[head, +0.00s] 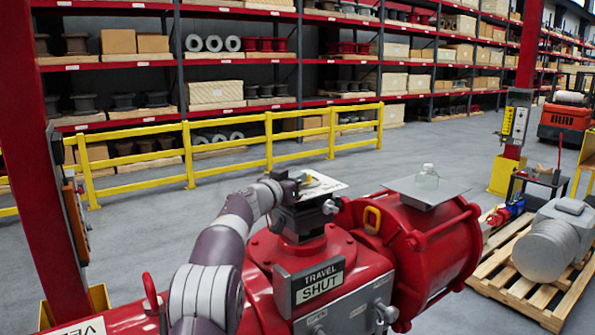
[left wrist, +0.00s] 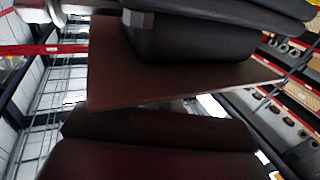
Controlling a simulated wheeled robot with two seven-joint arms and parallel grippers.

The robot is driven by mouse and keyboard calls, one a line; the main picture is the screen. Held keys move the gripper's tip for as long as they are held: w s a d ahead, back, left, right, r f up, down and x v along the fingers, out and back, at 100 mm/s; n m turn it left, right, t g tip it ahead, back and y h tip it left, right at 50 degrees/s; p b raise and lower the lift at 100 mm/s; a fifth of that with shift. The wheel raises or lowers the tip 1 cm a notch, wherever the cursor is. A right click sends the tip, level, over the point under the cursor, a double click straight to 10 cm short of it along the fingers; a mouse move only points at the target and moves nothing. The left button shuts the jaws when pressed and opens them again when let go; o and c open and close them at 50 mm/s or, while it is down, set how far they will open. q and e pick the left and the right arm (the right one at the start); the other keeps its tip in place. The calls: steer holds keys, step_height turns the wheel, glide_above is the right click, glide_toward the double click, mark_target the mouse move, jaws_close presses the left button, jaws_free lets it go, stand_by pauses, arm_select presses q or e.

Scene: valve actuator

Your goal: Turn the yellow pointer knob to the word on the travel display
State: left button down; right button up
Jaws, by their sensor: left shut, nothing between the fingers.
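The travel display (head: 320,284) on the front of the red valve actuator (head: 345,250) reads "SHUT" under "TRAVEL". A dark box stands on top of the actuator and carries a light plate (head: 328,187). A small yellow part, likely the pointer knob (head: 307,181), shows on that plate, partly hidden by my left gripper. Where it points is too small to tell. My left gripper (head: 294,184) is shut and empty, right beside the yellow part; I cannot tell if they touch. The left wrist view shows a dark reddish plate (left wrist: 112,70) close up, with no clear knob. My right gripper is not in view.
A clear bottle (head: 428,177) stands on a grey plate (head: 405,188) on the actuator's right cylinder. A red post (head: 38,150) rises at the left. A yellow rail (head: 230,148) and stocked shelves lie behind. A pallet (head: 520,290) with a grey motor is at the right.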

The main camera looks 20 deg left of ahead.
arm_select(q)
steer(key=shift+w+d+f, duration=0.2)
steer(key=shift+w, duration=0.2)
steer(key=n+y+b, duration=0.2)
steer(key=y, duration=0.1)
steer(key=d+n+y+b, duration=0.1)
steer(key=n+y+b, duration=0.1)
steer(key=y, duration=0.1)
steer(key=n+y+b, duration=0.1)
steer(key=y+b, duration=0.2)
steer(key=shift+w+d+f+n+g, duration=0.1)
steer(key=shift+w+d+n+g, duration=0.1)
steer(key=shift+w+n+g, duration=0.2)
